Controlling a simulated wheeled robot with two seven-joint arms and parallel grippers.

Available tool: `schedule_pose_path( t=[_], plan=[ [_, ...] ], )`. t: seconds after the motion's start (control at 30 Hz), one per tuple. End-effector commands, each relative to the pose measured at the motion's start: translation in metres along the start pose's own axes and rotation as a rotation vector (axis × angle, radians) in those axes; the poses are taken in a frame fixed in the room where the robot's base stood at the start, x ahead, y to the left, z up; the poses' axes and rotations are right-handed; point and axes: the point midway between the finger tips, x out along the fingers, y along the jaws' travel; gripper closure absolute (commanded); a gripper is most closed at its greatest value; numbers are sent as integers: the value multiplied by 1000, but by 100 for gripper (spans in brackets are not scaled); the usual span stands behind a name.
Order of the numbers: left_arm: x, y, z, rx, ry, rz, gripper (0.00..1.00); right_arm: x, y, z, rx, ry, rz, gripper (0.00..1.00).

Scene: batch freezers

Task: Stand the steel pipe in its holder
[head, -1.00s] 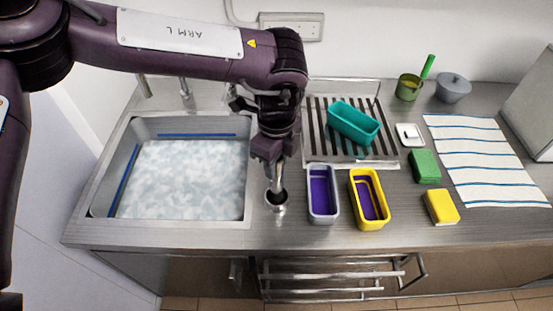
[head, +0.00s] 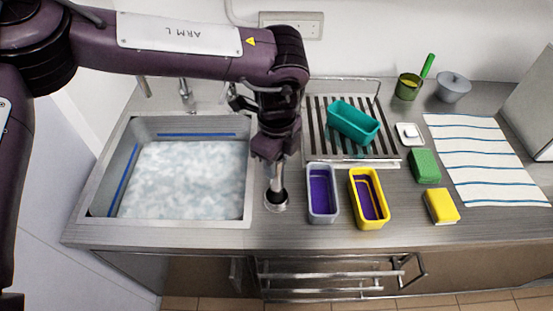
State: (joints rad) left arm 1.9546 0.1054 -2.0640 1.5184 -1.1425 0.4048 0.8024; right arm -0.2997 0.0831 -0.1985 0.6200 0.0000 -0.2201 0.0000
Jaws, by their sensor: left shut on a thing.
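The steel pipe (head: 277,178) is upright below my left gripper (head: 274,157), which is shut on its upper part. The pipe's lower end meets the round steel holder (head: 276,203), a small ring with a dark inside on the counter right of the sink. The lower end seems to be at or in the holder's dark opening; how deep it sits cannot be told. The gripper and wrist hide the top of the pipe. My right gripper is not in view.
The foam-filled sink (head: 185,180) is left of the holder. A grey tub (head: 322,215) and a yellow tub (head: 371,222) stand close on its right. Behind them, a teal tub (head: 353,130) sits on a striped drainer (head: 318,145). Sponges and a striped towel (head: 485,160) lie farther right.

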Motion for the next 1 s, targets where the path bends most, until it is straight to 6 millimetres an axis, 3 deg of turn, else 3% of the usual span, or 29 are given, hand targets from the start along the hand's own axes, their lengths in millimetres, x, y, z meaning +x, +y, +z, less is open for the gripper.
schedule_pose_path(
  t=[0.8, 0.83, 0.9, 1.0],
  plan=[
    [14, 0, 0, 0, 1, 1, 85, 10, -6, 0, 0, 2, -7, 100],
    [13, 0, 0, 0, 1, 0, 63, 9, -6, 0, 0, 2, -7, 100],
    [12, 0, 0, 0, 1, 0, 57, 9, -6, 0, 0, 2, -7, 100],
    [12, 0, 0, 0, 1, 1, 57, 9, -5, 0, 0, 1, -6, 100]
  ],
)
